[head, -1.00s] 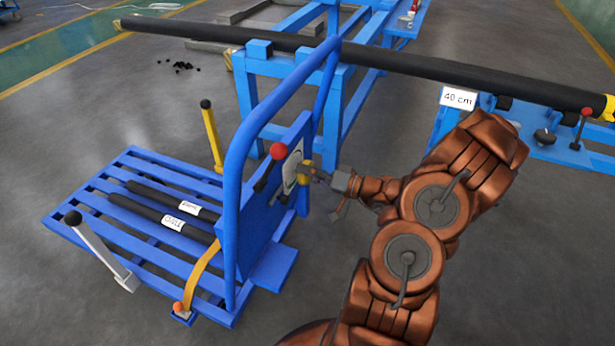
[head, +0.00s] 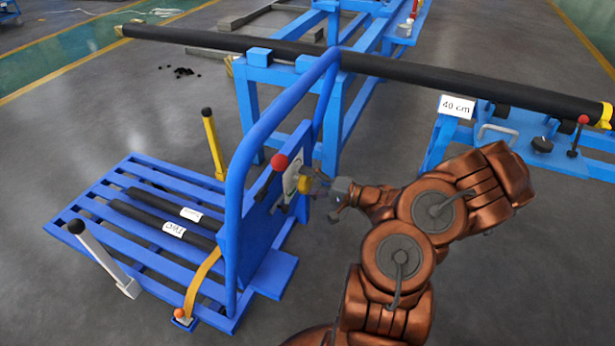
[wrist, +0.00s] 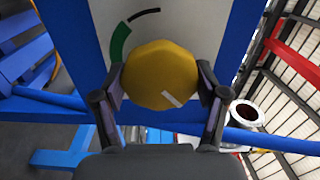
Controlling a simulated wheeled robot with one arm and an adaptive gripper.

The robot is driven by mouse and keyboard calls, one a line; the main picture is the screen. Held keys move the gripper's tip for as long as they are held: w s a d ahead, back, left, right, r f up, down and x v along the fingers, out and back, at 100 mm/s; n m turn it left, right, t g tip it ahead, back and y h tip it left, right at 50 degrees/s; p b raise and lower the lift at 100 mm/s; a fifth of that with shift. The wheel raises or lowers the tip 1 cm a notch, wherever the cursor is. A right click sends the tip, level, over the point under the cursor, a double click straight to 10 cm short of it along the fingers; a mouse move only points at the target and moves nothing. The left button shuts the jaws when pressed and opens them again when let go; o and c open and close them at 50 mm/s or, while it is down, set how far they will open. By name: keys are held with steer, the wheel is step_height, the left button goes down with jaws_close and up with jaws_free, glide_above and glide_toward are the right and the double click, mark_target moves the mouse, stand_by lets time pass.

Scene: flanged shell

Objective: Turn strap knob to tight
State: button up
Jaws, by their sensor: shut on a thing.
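The yellow strap knob (wrist: 160,76) sits on a white dial plate (wrist: 185,22) on the blue upright panel of the cart. In the wrist view its white mark (wrist: 172,99) points to the lower right. A green and black arc (wrist: 122,40) lies on the plate above left of the knob. My gripper (wrist: 160,85) has one finger on each side of the knob and is shut on it. In the head view my gripper (head: 314,183) reaches the knob (head: 304,184) from the right. A yellow strap (head: 202,281) runs down to the cart's bed.
The blue cart (head: 70,222) carries labelled black rods (head: 150,225). A red-balled lever (head: 279,161) stands just left of the dial. A long black pipe (head: 440,80) crosses behind on blue stands. A 40 cm sign (head: 457,106) is at right.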

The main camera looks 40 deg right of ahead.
steer(key=m+p, duration=0.2)
steer(key=m, duration=0.1)
steer(key=shift+r+m+p, duration=0.15)
steer(key=shift+m+p, duration=0.25)
steer(key=m+p, duration=0.2)
steer(key=m, duration=0.1)
steer(key=shift+m+p, duration=0.3)
steer(key=shift+p, duration=0.05)
steer(key=m+p, duration=0.2)
steer(key=m, duration=0.1)
steer(key=shift+m, duration=0.3)
steer(key=m+p, duration=0.2)
steer(key=m, duration=0.2)
steer(key=shift+m+p, duration=0.3)
steer(key=m+p, duration=0.1)
steer(key=m, duration=0.2)
steer(key=shift+m, duration=0.3)
steer(key=m+p, duration=0.1)
steer(key=m, duration=0.2)
steer(key=shift+m+p, duration=0.3)
steer(key=shift+p, duration=0.05)
steer(key=m+p, duration=0.1)
steer(key=m, duration=0.2)
steer(key=shift+m, duration=0.3)
steer(key=shift+m+p, duration=0.4)
steer(key=shift+m, duration=1.4)
steer(key=shift+f, duration=0.2)
